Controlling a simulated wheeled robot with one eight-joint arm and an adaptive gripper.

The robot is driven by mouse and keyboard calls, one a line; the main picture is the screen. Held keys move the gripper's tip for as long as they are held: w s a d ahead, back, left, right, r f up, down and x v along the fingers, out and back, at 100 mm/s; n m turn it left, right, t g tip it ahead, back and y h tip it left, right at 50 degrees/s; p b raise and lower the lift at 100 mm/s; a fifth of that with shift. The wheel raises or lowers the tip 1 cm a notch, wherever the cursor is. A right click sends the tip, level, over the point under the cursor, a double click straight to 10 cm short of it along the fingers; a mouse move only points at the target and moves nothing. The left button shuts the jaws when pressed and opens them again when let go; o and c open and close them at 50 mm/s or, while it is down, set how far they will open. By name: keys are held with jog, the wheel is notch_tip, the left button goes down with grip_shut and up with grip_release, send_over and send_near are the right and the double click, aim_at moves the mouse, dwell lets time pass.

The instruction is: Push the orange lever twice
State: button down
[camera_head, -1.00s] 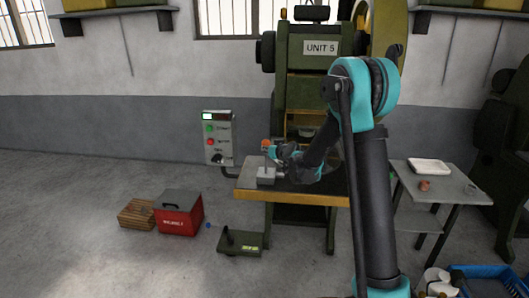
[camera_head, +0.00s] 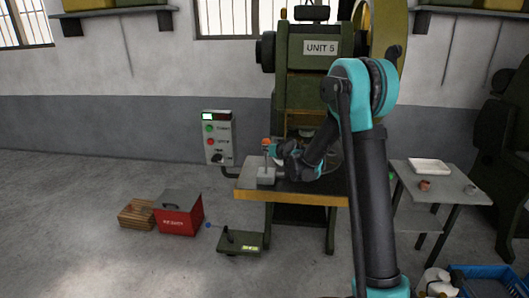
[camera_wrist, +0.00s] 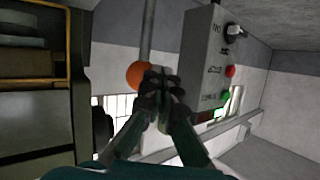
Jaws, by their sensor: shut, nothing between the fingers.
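The orange lever knob (camera_head: 266,141) sits on top of a thin upright stem at the left front of the press table. The stem rises from a grey block (camera_head: 265,176). My gripper (camera_head: 274,147) is close beside the knob, on its right. In the wrist view the orange knob (camera_wrist: 137,74) shows with its grey stem running up the picture. My gripper's fingertips (camera_wrist: 162,84) are together and empty, overlapping the knob's right edge in the picture. Whether they touch it I cannot tell.
A grey control box (camera_head: 218,138) with green and red buttons is left of the lever. The press table (camera_head: 305,197) carries the grey block. A red box (camera_head: 178,213) and a green pedal unit (camera_head: 240,242) are on the floor. A side table (camera_head: 448,186) stands right.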

jog(key=shift+w+r, duration=0.2)
jog(key=shift+w, duration=0.7)
dwell(0.9)
dwell(0.6)
jog(key=s+f, duration=0.1)
jog(key=s, duration=0.6)
jog(key=shift+s+f, duration=0.25)
dwell(0.6)
jog(key=shift+s+a, duration=0.1)
jog(key=shift+s, duration=0.05)
jog(key=s, duration=0.2)
jog(key=s+f, duration=0.1)
jog(key=s, duration=0.1)
jog(key=shift+s, duration=0.3)
dwell(0.6)
